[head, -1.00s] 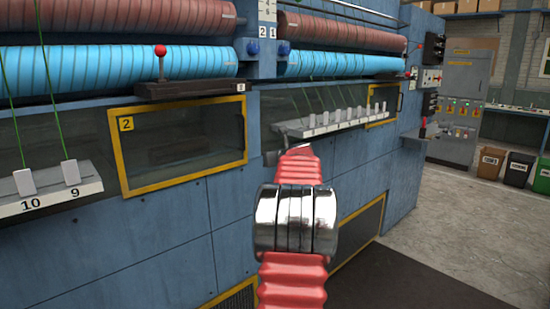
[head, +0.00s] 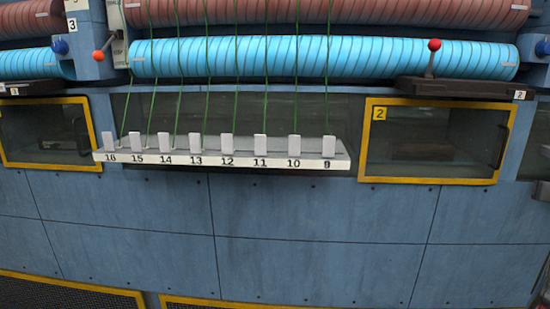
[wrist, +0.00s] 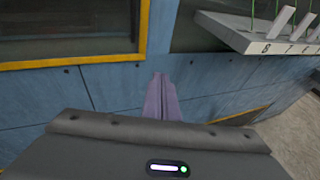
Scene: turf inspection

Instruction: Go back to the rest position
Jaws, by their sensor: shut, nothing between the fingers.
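My gripper (wrist: 161,98) shows in the wrist view as a pale purple pair of fingers closed together, with nothing between them. It points toward the blue machine panel (wrist: 105,90), and I cannot tell how far off that is. A yellow-framed window (wrist: 70,63) is at upper left of it, and a white numbered shelf (wrist: 232,33) with upright white tabs is at upper right. In the head view neither my gripper nor my arm is seen.
The head view shows a numbered shelf (head: 222,161) with several white tabs and green threads. Right of it is yellow-framed window 2 (head: 430,182). Above are a blue roller (head: 320,60) and a red-knobbed lever (head: 432,60). Grey floor (wrist: 300,125) is open at right in the wrist view.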

